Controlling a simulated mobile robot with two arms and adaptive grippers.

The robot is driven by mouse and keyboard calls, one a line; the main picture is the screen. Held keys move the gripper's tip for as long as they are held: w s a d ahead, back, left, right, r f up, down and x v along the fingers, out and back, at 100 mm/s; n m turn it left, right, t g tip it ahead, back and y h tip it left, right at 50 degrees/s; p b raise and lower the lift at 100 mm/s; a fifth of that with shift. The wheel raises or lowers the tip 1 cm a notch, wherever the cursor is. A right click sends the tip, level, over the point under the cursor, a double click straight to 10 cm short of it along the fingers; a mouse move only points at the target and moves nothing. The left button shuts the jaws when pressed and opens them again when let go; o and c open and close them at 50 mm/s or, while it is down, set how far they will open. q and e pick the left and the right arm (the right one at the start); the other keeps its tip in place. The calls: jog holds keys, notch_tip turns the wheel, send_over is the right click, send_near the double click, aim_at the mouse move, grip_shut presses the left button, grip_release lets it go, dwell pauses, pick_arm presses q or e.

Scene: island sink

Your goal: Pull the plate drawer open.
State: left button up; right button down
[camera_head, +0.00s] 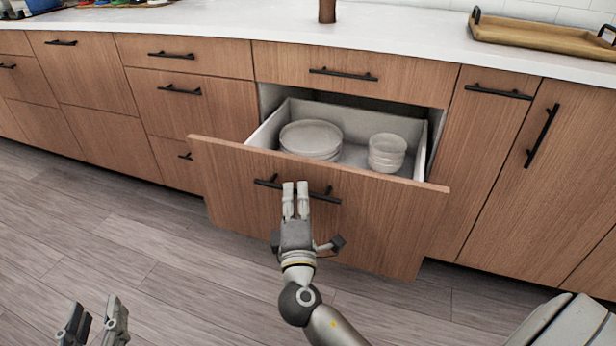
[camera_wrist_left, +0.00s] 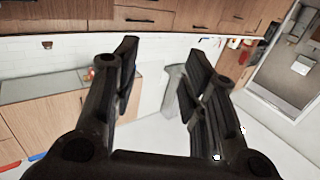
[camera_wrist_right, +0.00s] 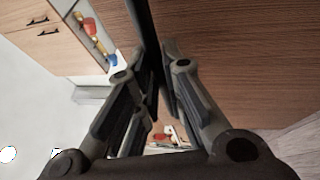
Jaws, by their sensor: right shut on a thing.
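The plate drawer (camera_head: 340,215) is pulled partway out of the wooden cabinet. Inside it are a stack of white plates (camera_head: 311,138) and a stack of bowls (camera_head: 387,152). My right gripper (camera_head: 295,190) is at the black handle (camera_head: 325,197) on the drawer front and shut on it. The right wrist view shows the dark handle bar (camera_wrist_right: 152,50) between the fingers, beside the wooden drawer front (camera_wrist_right: 240,60). My left gripper (camera_head: 95,318) is low at the left, away from the drawer; its fingers (camera_wrist_left: 155,80) are spread and empty.
A white countertop (camera_head: 420,35) runs above the drawers, with a wooden tray (camera_head: 545,37) at the right and a brown object (camera_head: 327,10) at the back. Closed drawers and doors flank the open drawer. The wood floor (camera_head: 110,235) in front looks clear.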

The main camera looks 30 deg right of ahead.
pick_arm(q)
jog(key=shift+d+r+t+h, duration=0.2)
jog(key=shift+r+t+h, duration=0.2)
jog(key=shift+r+t, duration=0.9)
pick_arm(e)
jog(key=shift+s+a, duration=1.55)
jog(key=shift+a, duration=0.2)
pick_arm(q)
jog(key=shift+r+g, duration=0.3)
jog(key=shift+g, duration=0.1)
pick_arm(e)
jog(key=c, duration=1.5)
grip_release()
jog(key=v, duration=1.2)
jog(key=shift+f, duration=0.15)
jog(key=shift+w, duration=0.1)
